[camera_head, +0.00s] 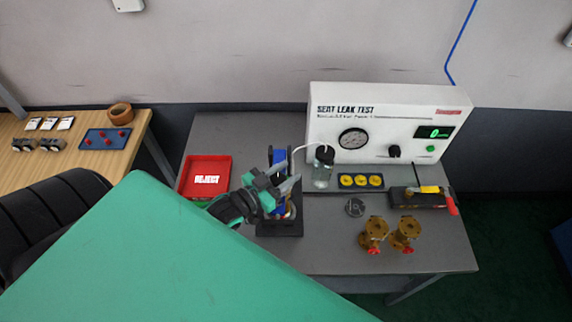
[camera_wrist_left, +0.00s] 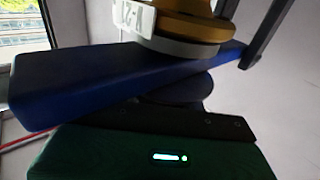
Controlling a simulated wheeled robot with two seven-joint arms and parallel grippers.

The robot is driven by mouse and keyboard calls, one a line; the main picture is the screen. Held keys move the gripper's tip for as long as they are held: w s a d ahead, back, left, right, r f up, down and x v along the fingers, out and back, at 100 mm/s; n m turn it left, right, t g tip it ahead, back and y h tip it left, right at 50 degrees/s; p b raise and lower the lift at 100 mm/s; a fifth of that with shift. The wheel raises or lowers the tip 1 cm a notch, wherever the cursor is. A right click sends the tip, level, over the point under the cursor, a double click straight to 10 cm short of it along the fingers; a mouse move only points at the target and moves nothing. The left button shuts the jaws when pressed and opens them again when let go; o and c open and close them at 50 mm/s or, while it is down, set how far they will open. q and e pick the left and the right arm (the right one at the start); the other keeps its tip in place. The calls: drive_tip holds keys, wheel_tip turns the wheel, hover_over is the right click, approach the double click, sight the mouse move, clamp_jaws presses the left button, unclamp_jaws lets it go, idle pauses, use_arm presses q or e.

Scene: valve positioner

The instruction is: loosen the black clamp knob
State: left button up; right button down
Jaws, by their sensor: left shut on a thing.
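My left gripper (camera_head: 284,186) is at the front of a blue clamp fixture (camera_head: 279,156) on a black base (camera_head: 280,228) on the grey table. In the left wrist view a blue bar (camera_wrist_left: 110,88) of the fixture runs across, with a brass valve part (camera_wrist_left: 185,25) and a white tagged ring above it. A dark round knob (camera_wrist_left: 180,90) shows just below the bar, close to my green gripper body (camera_wrist_left: 100,148). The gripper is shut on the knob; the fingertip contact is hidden. The knob cannot be made out in the head view. My right gripper is not in view.
The white leak tester (camera_head: 385,125) stands behind, with a clear bottle (camera_head: 323,170) close to the fixture's right. A red reject tray (camera_head: 190,180) is to the left. Two brass valves (camera_head: 405,232) stand to the right.

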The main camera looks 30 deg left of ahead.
use_arm(q)
drive_tip(key=shift+a+r+n+t+y+p, duration=0.15)
drive_tip(key=shift+n+y+p, duration=0.15)
drive_tip(key=shift+n+y, duration=0.35)
drive_tip(key=shift+a+f+n+t+y+p, duration=0.15)
drive_tip(key=shift+n+y+p, duration=0.2)
drive_tip(key=shift+y, duration=0.5)
drive_tip(key=shift+w+r+n+y, duration=0.1)
drive_tip(key=shift+n+y, duration=0.2)
drive_tip(key=shift+y, duration=0.2)
drive_tip(key=o, duration=1)
drive_tip(key=shift+c, duration=0.2)
drive_tip(key=shift+s, duration=0.25)
drive_tip(key=s+a+b, duration=0.1)
drive_tip(key=s+b, duration=0.4)
drive_tip(key=s, duration=0.8)
drive_tip(key=shift+s, duration=0.15)
